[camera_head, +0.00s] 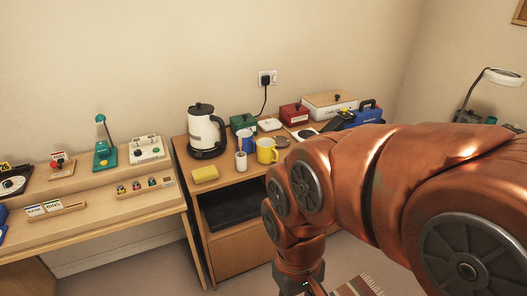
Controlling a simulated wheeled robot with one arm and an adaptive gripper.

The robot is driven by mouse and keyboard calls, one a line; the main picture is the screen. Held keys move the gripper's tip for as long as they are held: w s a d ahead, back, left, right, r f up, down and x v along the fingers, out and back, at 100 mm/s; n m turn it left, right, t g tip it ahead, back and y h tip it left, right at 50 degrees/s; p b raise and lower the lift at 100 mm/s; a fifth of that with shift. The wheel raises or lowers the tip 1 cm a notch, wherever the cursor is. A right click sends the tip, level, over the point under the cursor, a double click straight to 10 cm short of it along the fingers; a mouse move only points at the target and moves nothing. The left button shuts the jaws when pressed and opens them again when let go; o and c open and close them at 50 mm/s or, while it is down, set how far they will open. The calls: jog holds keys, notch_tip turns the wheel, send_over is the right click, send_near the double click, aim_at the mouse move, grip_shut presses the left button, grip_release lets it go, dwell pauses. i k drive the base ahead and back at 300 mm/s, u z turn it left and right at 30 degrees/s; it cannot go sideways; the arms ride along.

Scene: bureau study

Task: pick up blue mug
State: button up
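The blue mug (246,143) stands upright on the wooden cabinet top, towards the back. A white cup (241,161) with something standing in it is in front of the mug and hides part of it. A yellow mug (266,151) is close to its right. My copper arm fills the right of the view and bends downward in front of the cabinet. My gripper (314,287) is low at the bottom edge, in front of and below the mug and well apart from it. It is mostly cut off, so its fingers cannot be made out.
A black and white kettle (206,131) stands left of the mugs, with a yellow sponge-like block (205,174) at the front edge. Green (243,121) and red (294,114) boxes stand behind. The desk (100,205) on the left holds small items. Bare cabinet top shows near the front edge.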

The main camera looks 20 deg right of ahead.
aim_at(247, 136)
jog(key=z, duration=1.85)
jog(key=i, duration=1.15)
jog(key=u, duration=2.6)
jog(key=i, duration=0.5)
